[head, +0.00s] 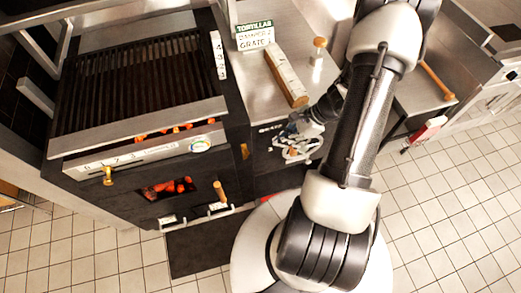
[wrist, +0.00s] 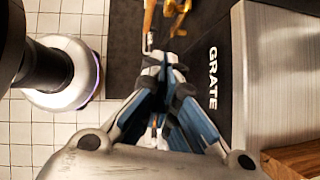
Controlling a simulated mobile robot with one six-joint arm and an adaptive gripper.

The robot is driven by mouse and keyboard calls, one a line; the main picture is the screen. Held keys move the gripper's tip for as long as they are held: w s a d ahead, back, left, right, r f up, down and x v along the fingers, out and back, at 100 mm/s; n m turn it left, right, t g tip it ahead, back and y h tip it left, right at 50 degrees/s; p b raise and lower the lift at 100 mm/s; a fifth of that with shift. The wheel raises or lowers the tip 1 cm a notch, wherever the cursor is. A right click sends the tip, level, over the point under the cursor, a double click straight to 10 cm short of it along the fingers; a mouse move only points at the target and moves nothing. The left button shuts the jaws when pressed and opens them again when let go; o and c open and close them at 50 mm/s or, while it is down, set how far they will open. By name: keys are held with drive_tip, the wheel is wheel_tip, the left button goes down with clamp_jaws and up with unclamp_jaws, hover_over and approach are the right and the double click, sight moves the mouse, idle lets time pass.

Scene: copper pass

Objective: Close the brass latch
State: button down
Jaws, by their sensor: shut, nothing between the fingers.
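In the wrist view a brass fitting (wrist: 178,12), which looks like the latch, shows at the top edge, partly cut off by the frame. It sits against dark metal, just beyond my fingertips. In the head view a small brass piece (head: 244,151) shows on the dark grill front, left of my gripper. I cannot tell its exact position. My gripper (wrist: 165,62) is shut and empty. In the head view my gripper (head: 284,142) is in front of the dark panel marked GRATE, apart from the small brass piece.
A wooden handle (head: 219,190) on metal brackets is on the grill front, near the opening with glowing coals (head: 168,188). Another brass fitting (head: 108,176) is at the left. A wooden block (head: 286,76) lies on the steel counter above. A dark mat (head: 200,245) covers tiled floor below.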

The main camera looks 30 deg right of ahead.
sight(245, 155)
drive_tip(key=w+a+f+b, duration=0.2)
drive_tip(key=w+a+f, duration=0.1)
drive_tip(key=a+f, duration=0.2)
drive_tip(key=shift+w+a, duration=0.2)
drive_tip(key=shift+a, duration=0.55)
